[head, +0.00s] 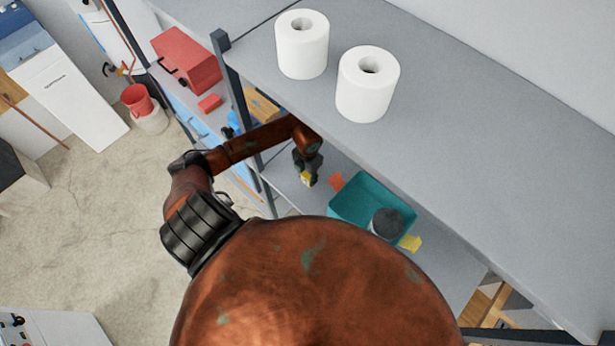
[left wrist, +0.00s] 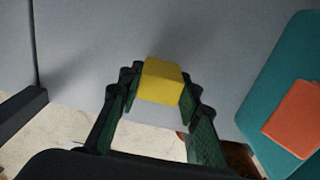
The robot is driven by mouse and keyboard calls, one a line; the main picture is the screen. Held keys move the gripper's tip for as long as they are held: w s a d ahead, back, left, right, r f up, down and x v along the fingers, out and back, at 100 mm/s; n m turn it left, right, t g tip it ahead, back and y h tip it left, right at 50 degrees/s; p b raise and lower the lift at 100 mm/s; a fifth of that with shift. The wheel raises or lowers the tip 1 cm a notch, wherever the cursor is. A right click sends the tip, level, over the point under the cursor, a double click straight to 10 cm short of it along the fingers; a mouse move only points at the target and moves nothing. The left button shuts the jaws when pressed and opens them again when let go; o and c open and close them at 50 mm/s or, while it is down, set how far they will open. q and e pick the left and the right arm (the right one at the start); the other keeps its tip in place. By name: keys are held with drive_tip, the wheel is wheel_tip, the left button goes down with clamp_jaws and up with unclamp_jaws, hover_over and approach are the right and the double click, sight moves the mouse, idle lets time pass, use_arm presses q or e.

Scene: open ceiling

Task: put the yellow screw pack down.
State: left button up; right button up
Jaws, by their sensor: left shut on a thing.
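The yellow screw pack (left wrist: 161,82) is a small yellow block between the fingertips of my left gripper (left wrist: 160,92) in the left wrist view. In the head view the left gripper (head: 306,172) is under the upper shelf board, over the lower shelf, with the yellow pack (head: 306,180) at its tip. The gripper is shut on the pack. I cannot tell whether the pack touches the shelf (left wrist: 215,40). My right gripper is not in view.
A teal bin (head: 345,206) stands on the lower shelf to the right, with a dark round thing (head: 387,223) at it. A yellow block (head: 410,243) lies further right. Two white rolls (head: 302,50) stand on the upper board.

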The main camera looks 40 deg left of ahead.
sight(308, 175)
use_arm(q)
drive_tip(key=shift+f, duration=0.15)
drive_tip(key=o, duration=1)
drive_tip(key=shift+c, duration=0.2)
drive_tip(key=shift+o, duration=1.3)
wheel_tip(308, 175, up, 11)
drive_tip(key=p, duration=0.6)
drive_tip(key=shift+p, duration=0.4)
drive_tip(key=shift+r+p, duration=0.3)
drive_tip(key=shift+r, duration=0.4)
